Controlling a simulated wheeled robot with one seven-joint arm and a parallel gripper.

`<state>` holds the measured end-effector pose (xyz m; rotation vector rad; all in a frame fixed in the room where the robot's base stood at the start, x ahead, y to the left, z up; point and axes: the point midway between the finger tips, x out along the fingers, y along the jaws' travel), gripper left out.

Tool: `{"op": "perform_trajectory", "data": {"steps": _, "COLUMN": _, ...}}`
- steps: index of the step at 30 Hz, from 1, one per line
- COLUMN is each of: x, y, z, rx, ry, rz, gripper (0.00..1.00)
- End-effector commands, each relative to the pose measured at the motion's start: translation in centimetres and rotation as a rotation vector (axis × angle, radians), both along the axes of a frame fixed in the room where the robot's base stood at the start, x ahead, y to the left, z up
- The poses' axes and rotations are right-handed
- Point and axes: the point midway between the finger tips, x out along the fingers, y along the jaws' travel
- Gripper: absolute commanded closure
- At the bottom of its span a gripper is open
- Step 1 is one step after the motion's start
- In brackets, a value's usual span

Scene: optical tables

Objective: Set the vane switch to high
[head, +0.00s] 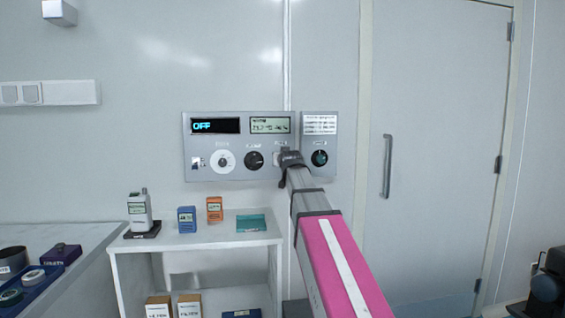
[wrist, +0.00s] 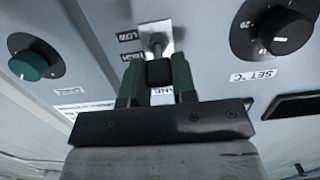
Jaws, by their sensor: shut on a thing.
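The vane switch (wrist: 157,45) is a metal toggle on a light plate in the wrist view. The labels LOW (wrist: 127,36) and HIGH (wrist: 132,56) are beside it, and a partly covered label reading "ANE" lies below. My gripper (wrist: 160,78) has its two green fingers closed on either side of the black lever tip (wrist: 160,70). I cannot tell for sure which way the lever leans. In the head view my gripper (head: 290,160) is at the grey control panel (head: 235,174) and hides the switch.
A teal knob (wrist: 28,65) and a black SET °C knob (wrist: 285,32) flank the switch. The panel's left display (head: 215,126) reads OFF. A white shelf (head: 195,240) with small boxes stands below the panel. A door (head: 440,150) is at the right.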

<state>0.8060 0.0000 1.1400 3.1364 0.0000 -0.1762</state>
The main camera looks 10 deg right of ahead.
Motion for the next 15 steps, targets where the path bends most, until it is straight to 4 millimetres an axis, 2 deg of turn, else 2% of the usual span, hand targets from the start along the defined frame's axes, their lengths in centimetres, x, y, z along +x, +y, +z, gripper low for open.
{"op": "perform_trajectory", "data": {"steps": 6, "x": 0.33, "y": 0.00, "z": 0.43, "rx": 0.000, "ry": 0.105, "rz": 0.000, "gripper": 0.98}}
{"op": "perform_trajectory", "data": {"steps": 15, "x": 0.38, "y": 0.00, "z": 0.48, "rx": 0.000, "ry": 0.163, "rz": 0.000, "gripper": 0.98}}
